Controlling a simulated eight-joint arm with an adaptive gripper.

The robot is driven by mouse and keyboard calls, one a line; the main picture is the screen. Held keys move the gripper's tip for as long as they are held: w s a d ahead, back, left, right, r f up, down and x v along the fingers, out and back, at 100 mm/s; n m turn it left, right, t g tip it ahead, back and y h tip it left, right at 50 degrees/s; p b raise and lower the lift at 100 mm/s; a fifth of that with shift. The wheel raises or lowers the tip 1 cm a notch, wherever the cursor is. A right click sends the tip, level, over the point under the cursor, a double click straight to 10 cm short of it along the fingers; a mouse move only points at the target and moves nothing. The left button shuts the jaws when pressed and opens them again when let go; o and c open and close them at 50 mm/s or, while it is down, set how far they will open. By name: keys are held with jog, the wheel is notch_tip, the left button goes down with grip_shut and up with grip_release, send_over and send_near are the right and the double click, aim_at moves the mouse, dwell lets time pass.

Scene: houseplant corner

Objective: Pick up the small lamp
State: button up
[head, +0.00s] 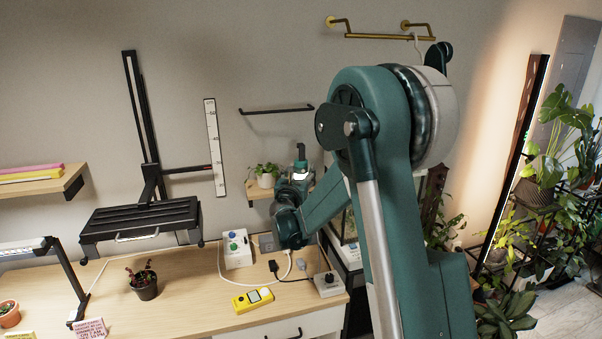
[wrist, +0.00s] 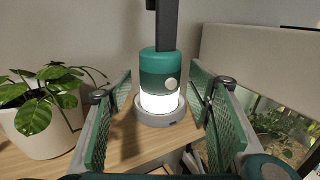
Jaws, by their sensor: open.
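The small lamp (wrist: 161,68) has a green round body with a pale round knob, a glowing white band and a grey round base. It stands upright on a small wooden shelf (wrist: 135,150). A dark upright piece rises from its top and leaves the wrist view. My gripper (wrist: 160,88) is open, with one green padded finger on each side of the lamp; I cannot tell whether either finger touches it. In the head view the lamp (head: 301,164) shows just beyond my gripper (head: 296,186), which partly hides it.
A potted plant in a white pot (wrist: 45,122) stands close on the left of the shelf, its leaves near my left finger. A glass plant tank (wrist: 272,122) is at the right. Below is a wooden desk (head: 190,300) with a yellow meter (head: 253,300) and cables.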

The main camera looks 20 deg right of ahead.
jog(key=shift+x, duration=0.85)
jog(key=c, duration=1.1)
